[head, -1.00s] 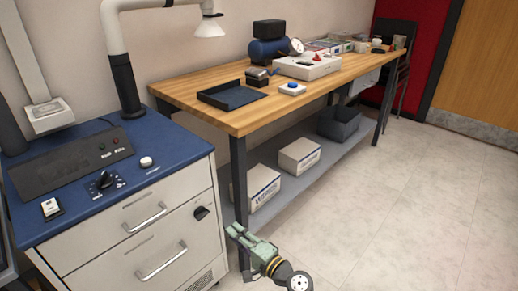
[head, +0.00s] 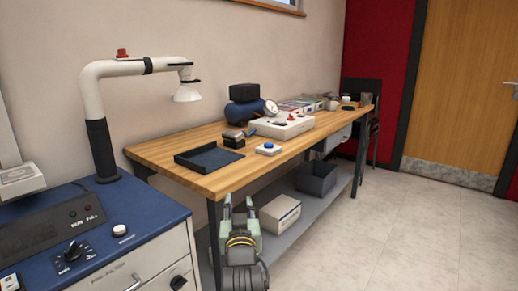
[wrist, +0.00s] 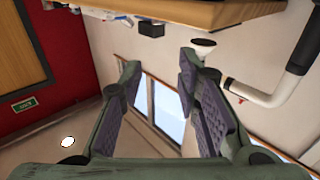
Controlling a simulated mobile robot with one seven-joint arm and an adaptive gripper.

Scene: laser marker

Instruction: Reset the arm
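My gripper (head: 239,208) is in the lower middle of the head view, in front of the near end of the wooden bench (head: 212,184). It is green with its two fingers pointing up. In the wrist view my gripper (wrist: 157,80) has its fingers spread apart with nothing between them. Beyond the fingers, the wrist view shows the wall, a window (wrist: 165,105) and the ceiling side of the room, with the bench edge at the top.
A blue-topped cabinet (head: 150,215) with knobs stands at left, below a white extraction arm (head: 92,95). Floor at right (head: 420,230) is clear.

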